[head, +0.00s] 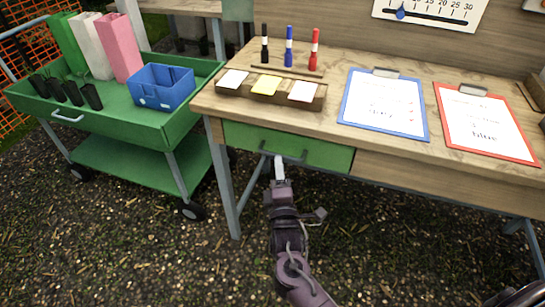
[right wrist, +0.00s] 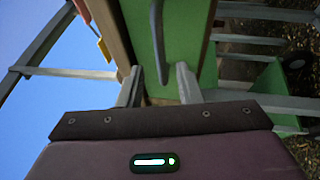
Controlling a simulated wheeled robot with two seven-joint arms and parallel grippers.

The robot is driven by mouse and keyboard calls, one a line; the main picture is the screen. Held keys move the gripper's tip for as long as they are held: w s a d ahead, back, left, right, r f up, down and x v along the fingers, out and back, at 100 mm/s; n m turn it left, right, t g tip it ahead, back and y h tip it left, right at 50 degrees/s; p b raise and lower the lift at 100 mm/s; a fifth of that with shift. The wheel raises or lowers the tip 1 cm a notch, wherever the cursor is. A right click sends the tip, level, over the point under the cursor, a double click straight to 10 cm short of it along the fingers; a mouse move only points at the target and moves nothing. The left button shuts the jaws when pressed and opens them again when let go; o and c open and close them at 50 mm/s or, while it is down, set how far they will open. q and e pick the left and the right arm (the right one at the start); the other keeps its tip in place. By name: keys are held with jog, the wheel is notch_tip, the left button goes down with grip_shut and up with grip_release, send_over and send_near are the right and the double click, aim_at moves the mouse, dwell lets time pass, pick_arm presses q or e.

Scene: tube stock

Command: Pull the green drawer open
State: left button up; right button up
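The green drawer (head: 325,151) is under the left part of the wooden desk (head: 350,62), and its front looks about flush with the desk. Its grey bar handle (head: 300,158) is on the front. My right gripper (head: 279,163) is at the handle, reaching up from below. In the right wrist view the gripper (right wrist: 158,84) has its two fingers apart, with the handle (right wrist: 157,40) running between them and the green front (right wrist: 196,30) beyond. I cannot tell whether the fingers touch the handle. My left gripper is not in view.
A green cart (head: 120,123) with a blue bin (head: 162,97) stands left of the desk. On the desk are a wooden note tray (head: 320,103), several markers and two clipboards (head: 345,122). A desk leg (head: 224,185) stands left of my arm. The ground before the drawer is clear.

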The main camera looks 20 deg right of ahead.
jog(key=x, duration=0.5)
jog(key=shift+w+f, duration=0.1)
grip_shut()
